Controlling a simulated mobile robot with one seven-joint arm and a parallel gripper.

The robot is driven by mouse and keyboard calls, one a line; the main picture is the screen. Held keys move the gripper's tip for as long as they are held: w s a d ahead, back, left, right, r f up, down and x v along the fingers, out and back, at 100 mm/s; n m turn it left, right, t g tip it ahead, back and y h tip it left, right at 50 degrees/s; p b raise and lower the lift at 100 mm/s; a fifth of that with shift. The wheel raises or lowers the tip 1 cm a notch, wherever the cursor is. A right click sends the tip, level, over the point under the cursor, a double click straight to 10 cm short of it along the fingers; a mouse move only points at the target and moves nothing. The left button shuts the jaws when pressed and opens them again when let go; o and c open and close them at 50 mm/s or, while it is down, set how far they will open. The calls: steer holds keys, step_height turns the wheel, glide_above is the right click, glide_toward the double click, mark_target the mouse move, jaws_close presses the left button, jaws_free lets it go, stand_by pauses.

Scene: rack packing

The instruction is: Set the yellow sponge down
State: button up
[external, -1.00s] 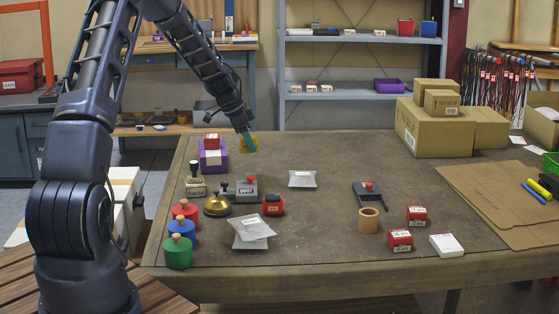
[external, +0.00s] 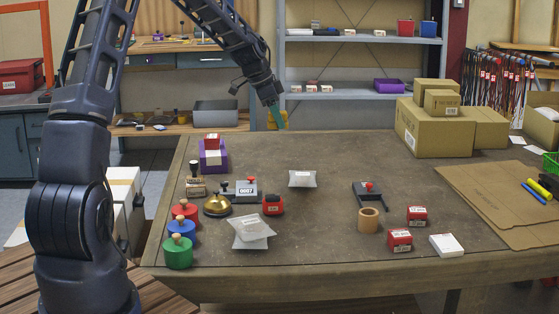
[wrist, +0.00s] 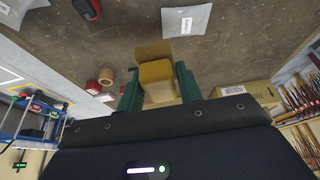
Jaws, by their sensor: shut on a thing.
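My gripper (external: 276,116) is over the far edge of the workbench (external: 335,215), its green fingers shut on the yellow sponge (external: 284,117). In the wrist view the sponge (wrist: 157,82) sits between the two green fingers (wrist: 157,92). Its far end sticks out past the fingertips. The sponge appears to be held in the air above the bench, apart from other things.
The purple box (external: 214,158), stamps and bell (external: 218,206) stand at the left. A grey-white packet (external: 302,179) lies mid-bench. Cardboard boxes (external: 435,130) stand at the back right. Bare bench lies around the packet. Shelves (external: 360,95) stand behind.

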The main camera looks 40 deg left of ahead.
steer(key=d, duration=0.3)
glide_above(290, 198)
steer(key=a, duration=0.1)
steer(key=f, duration=1)
steer(key=s+f, duration=0.1)
steer(key=f, duration=0.4)
steer(key=shift+f, duration=0.1)
steer(key=shift+a+f, duration=0.1)
steer(key=shift+f, duration=2.25)
steer(key=shift+f, duration=0.15)
steer(key=o, duration=1)
steer(key=shift+c, duration=0.2)
